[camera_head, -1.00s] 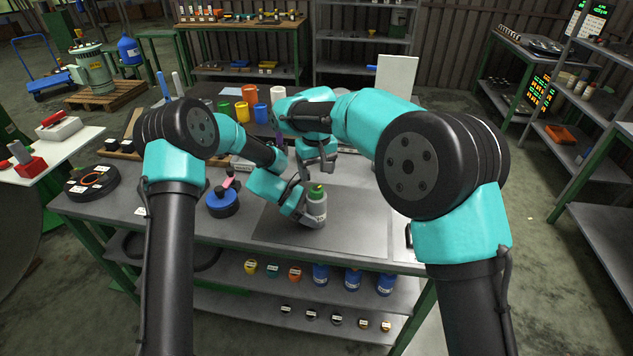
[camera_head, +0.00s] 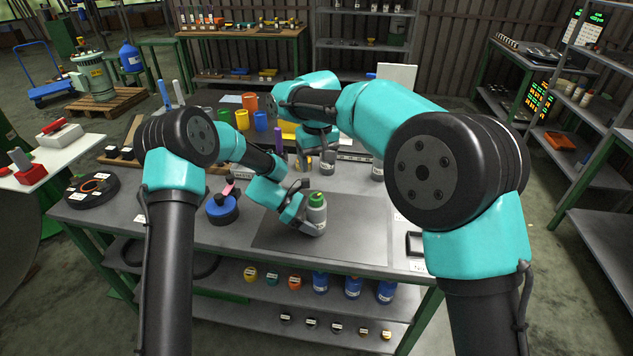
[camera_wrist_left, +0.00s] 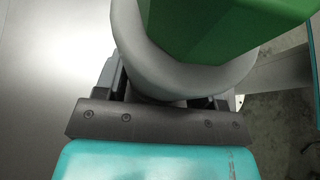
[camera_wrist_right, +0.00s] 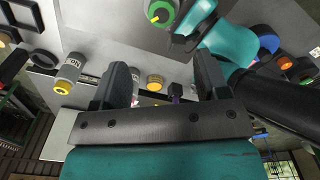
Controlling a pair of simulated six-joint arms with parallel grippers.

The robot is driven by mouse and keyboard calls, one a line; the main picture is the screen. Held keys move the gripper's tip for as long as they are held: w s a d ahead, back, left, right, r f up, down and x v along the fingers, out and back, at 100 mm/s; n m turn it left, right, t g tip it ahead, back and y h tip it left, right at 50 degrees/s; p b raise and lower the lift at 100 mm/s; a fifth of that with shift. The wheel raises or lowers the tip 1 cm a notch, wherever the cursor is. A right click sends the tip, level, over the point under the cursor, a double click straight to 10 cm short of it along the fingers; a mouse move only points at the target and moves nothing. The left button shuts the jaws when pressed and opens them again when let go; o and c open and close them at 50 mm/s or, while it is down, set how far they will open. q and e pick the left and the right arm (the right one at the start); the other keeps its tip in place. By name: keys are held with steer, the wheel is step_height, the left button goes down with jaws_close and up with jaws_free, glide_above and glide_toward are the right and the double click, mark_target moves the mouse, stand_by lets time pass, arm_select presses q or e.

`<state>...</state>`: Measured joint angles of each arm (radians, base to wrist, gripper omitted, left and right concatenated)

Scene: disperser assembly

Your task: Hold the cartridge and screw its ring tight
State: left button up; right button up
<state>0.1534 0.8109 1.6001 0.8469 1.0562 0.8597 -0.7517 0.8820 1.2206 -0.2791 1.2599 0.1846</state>
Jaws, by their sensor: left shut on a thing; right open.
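The cartridge (camera_head: 316,215) is a grey cylinder with a label and a green top (camera_head: 316,197). It stands upright, or close to it, over the dark mat. My left gripper (camera_head: 304,222) is shut around its body from the left. In the left wrist view the faceted green top (camera_wrist_left: 220,25) rises above a pale round collar (camera_wrist_left: 185,75). Whether the collar is tight cannot be told. My right gripper (camera_wrist_right: 163,65) is open and empty, behind the cartridge and apart from it. The right wrist view shows the green top (camera_wrist_right: 160,13) beyond its fingers.
Grey bottles (camera_head: 377,171) stand behind the mat (camera_head: 360,225); one with a yellow end (camera_wrist_right: 70,72) shows in the right wrist view. A blue round part (camera_head: 222,207) lies left of my left gripper. Coloured cups (camera_head: 261,121) stand farther back. The mat's right side is clear.

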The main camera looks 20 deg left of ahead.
mark_target(316, 196)
steer(key=shift+s+d+f+t+y, duration=0.2)
steer(key=shift+s+d+t+y, duration=0.55)
steer(key=shift+s, duration=0.2)
steer(key=shift+s+d+f+t+y, duration=0.15)
steer(key=shift+s+d+t+y, duration=0.45)
steer(key=shift+s+t, duration=0.3)
steer(key=shift+f, duration=0.1)
steer(key=x, duration=1.1)
steer(key=shift+f, duration=0.4)
steer(key=c, duration=0.9)
